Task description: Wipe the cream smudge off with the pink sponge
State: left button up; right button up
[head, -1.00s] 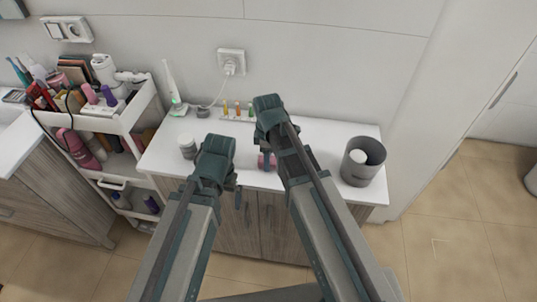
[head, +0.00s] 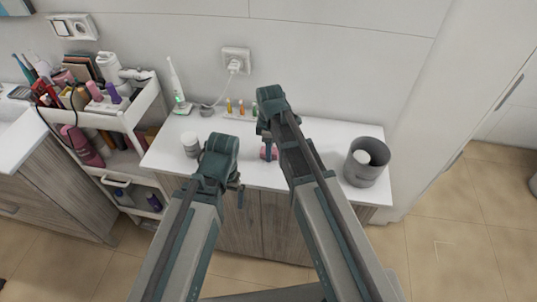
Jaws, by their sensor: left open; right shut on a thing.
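The pink sponge (head: 269,153) shows as a small pink patch at the tip of my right gripper (head: 267,138), over the middle of the white counter (head: 325,145). My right gripper is shut on the sponge; my arm hides part of it. I cannot tell whether the sponge touches the counter. My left gripper (head: 238,190) is open and empty at the counter's front edge. I cannot make out the cream smudge; my arms cover part of the counter.
A grey bin (head: 364,172) with a white thing inside stands at the counter's right end. A jar (head: 190,146) is on the left, and an electric toothbrush (head: 178,95) and several small bottles (head: 241,108) are at the back. A crowded cart (head: 128,118) stands left.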

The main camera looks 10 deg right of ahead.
jog(key=shift+w+d, duration=0.1)
jog(key=shift+w, duration=0.1)
jog(key=shift+w+d, duration=0.25)
jog(key=shift+w, duration=0.5)
jog(key=shift+w+d, duration=0.25)
jog(key=shift+w, duration=0.5)
jog(key=shift+w, duration=0.1)
jog(key=shift+s+a+f, duration=0.1)
jog(key=shift+s+a, duration=0.2)
jog(key=shift+s, duration=0.65)
jog(key=shift+s+a, duration=0.3)
jog(key=shift+s, duration=0.65)
jog(key=shift+s, duration=0.1)
